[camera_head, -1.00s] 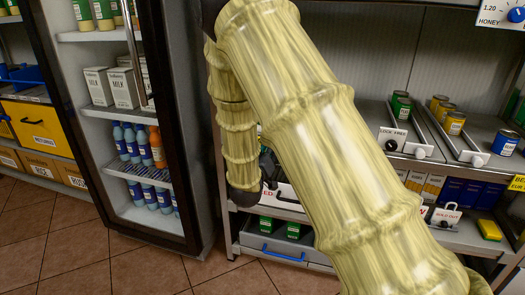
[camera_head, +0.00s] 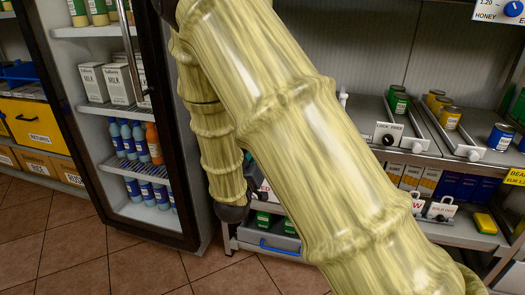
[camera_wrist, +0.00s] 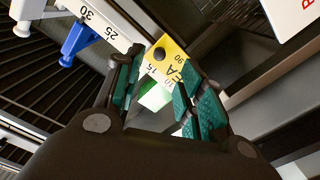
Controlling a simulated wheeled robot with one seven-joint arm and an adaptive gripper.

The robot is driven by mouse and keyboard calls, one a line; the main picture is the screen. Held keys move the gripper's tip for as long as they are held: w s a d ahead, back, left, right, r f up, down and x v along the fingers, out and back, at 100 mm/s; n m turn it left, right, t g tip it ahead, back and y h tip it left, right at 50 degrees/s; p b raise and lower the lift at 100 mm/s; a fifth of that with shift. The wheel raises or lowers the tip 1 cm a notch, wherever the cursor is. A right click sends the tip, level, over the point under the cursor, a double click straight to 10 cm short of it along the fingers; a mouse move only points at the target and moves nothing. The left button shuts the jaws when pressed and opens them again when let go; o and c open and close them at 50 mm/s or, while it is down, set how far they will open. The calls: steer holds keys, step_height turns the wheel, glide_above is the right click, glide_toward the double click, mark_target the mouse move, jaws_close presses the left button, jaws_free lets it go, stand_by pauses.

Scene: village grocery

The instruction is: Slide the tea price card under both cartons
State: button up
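A small green and white patch (camera_wrist: 155,97) lies below the card. In the head view my arm hides my gripper and the card. Several pale cartons (camera_head: 410,176) and dark blue ones (camera_head: 468,187) stand on the lower shelf; which two are meant is unclear.
A white scale strip (camera_wrist: 103,22) with a blue clip (camera_wrist: 80,40) lies upper left in the wrist view. Small signs (camera_head: 441,210) and a yellow box (camera_head: 485,223) sit on the shelf edge. Cans stand above. A fridge (camera_head: 190,190) stands left; the floor between is open.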

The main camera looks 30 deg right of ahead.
steer(key=v, duration=0.4)
steer(key=shift+s+a, duration=0.2)
stand_by(0.3)
steer(key=s+a+f+n+g+y, duration=0.15)
steer(key=s+f+y, duration=0.35)
steer(key=f, duration=0.9)
steer(key=s+a+f+n+g+y, duration=0.1)
steer(key=s+f+g+y, duration=0.15)
steer(key=s+f, duration=0.75)
steer(key=s+a+f+g+y, duration=0.25)
steer(key=s+f+g, duration=0.25)
steer(key=s+f, duration=0.6)
steer(key=s+a+f+g+y, duration=0.3)
steer(key=s+f, duration=0.5)
steer(key=s, duration=0.6)
step_height(320, 180, up, 25)
steer(key=g+p, duration=0.1)
steer(key=p, duration=2.4)
steer(key=shift+w+f+h, duration=0.15)
steer(key=shift+w+h, duration=0.05)
steer(key=shift+h, duration=0.2)
